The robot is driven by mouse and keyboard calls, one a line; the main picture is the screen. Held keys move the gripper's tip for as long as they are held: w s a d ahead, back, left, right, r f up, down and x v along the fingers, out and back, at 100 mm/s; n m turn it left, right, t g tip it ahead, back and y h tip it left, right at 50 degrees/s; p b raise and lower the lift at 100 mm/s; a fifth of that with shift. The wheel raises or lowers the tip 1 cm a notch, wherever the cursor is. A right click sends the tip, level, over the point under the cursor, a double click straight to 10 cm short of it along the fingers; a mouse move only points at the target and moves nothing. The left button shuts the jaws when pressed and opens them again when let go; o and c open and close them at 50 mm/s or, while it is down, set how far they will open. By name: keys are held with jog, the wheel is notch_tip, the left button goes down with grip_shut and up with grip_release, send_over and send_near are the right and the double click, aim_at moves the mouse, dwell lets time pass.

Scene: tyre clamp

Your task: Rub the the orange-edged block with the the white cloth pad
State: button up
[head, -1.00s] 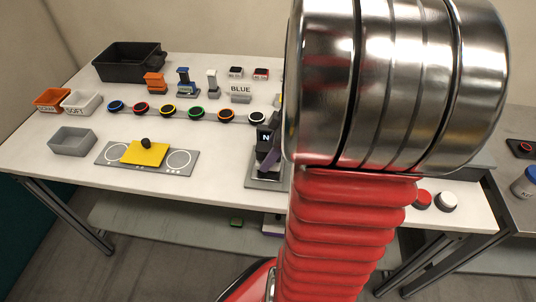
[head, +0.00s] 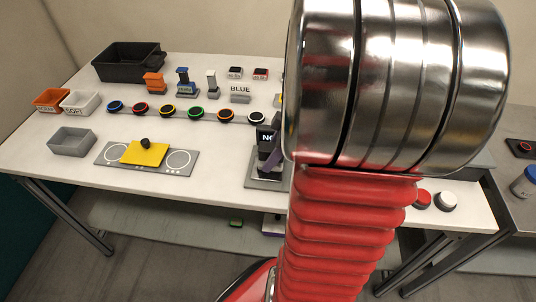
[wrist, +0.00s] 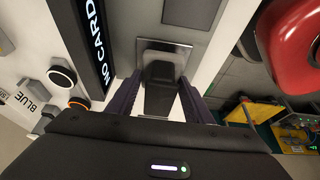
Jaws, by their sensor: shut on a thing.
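My gripper (wrist: 160,100) is mostly hidden behind my arm in the head view. In the wrist view its two purple fingers stand on either side of a dark grey block (wrist: 160,76), with the jaws shut on it. The block is over a grey metal plate (wrist: 176,48), next to the black "NO CARD" display (wrist: 92,45). An orange-ringed round piece (head: 226,116) sits in the row on the table; it also shows in the wrist view (wrist: 78,103). I cannot tell whether it is the orange-edged block. I cannot make out a white cloth pad.
A yellow plate with a black knob (head: 145,153) lies on a grey panel. A grey tray (head: 72,141), orange and white bins (head: 80,102) and a black crate (head: 128,61) stand at the left. The table's front left is clear.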

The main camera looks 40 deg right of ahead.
jog(key=shift+s+d+f, duration=0.1)
jog(key=shift+s, duration=0.15)
jog(key=shift+w, duration=0.1)
jog(key=shift+w+a, duration=0.8)
jog(key=shift+w, duration=0.1)
jog(key=shift+s, duration=0.1)
jog(key=shift+s+d, duration=0.8)
jog(key=shift+s, duration=0.1)
jog(key=shift+w+a, duration=0.1)
jog(key=shift+w+a, duration=0.7)
jog(key=shift+w, duration=0.2)
